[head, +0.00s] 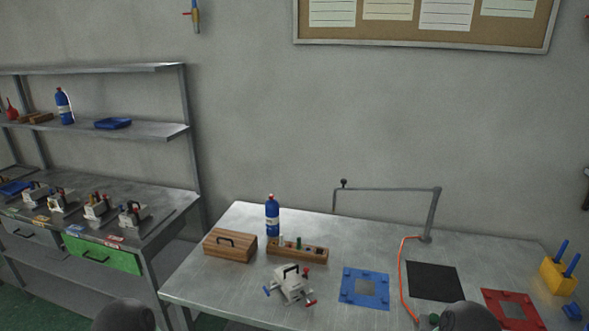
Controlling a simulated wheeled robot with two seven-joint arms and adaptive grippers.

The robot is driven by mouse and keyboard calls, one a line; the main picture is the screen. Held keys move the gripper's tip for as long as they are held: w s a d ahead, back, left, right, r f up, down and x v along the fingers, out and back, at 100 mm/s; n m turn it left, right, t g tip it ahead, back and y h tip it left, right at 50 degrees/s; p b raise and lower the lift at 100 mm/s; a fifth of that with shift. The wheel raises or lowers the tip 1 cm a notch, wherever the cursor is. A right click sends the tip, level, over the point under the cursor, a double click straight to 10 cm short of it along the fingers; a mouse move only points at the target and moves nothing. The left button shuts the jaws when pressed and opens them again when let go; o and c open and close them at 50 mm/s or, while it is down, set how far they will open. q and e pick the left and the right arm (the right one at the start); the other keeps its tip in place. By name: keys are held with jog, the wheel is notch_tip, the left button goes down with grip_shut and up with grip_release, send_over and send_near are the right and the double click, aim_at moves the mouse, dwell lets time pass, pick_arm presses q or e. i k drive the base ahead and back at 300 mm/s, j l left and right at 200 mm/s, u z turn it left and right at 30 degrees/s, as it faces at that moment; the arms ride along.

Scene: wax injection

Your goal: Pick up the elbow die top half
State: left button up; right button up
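A light grey metal die (291,286) with a dark handle on top, blue and red side knobs sits on the front left of the metal worktable. Its halves look closed together, but the seam is too small to make out. Several similar dies with handles, such as one at the right end (134,214), stand in a row on the left bench. I cannot tell from their labels which is the elbow die. Neither gripper shows; only dark rounded parts, probably of my arms, appear at the bottom edge.
The worktable (330,232) also holds a wooden box (230,245), a wooden rack (298,251), a blue bottle (272,215), a blue frame plate (364,289), a black mat (435,281), a red plate (512,309) and a yellow holder (557,276). An orange cable (403,275) hangs beside the mat.

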aim_at(292, 281)
jog(key=i+j, duration=0.2)
jog(key=j, duration=0.2)
jog(key=i+j, duration=0.2)
jog(key=j, duration=0.2)
jog(key=i+j+z, duration=0.1)
jog(key=z, duration=0.35)
jog(key=j+z, duration=0.25)
jog(key=z, duration=0.15)
jog(key=j+z, duration=0.2)
jog(key=z, duration=0.25)
